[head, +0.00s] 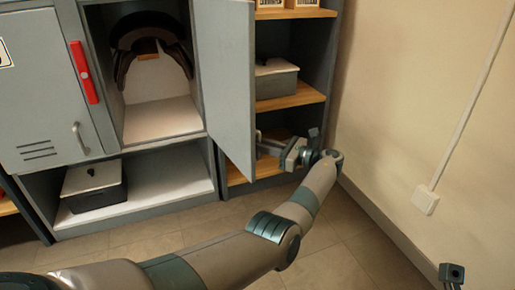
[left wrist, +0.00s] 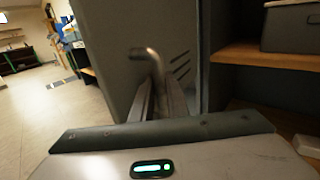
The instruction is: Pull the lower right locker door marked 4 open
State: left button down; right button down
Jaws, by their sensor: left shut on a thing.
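The lower right locker door (head: 228,85) stands swung wide open to the right, so its compartment is open to view. Its number is not visible.
A dark saddle (head: 150,38) sits inside the open compartment. The neighbouring grey door (head: 40,95) with a red bar (head: 84,72) is closed. Shelves with a lidded box (head: 276,80) stand right of the door. A wall (head: 430,90) bounds the right side; floor is clear.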

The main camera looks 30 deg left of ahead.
pick_arm(q)
jog(key=shift+a+r, duration=0.1)
jog(key=shift+a, duration=0.15)
jog(key=c, duration=1.8)
grip_release()
jog(key=shift+o, duration=0.4)
jog(key=shift+a, duration=0.15)
jog(key=shift+d, duration=0.25)
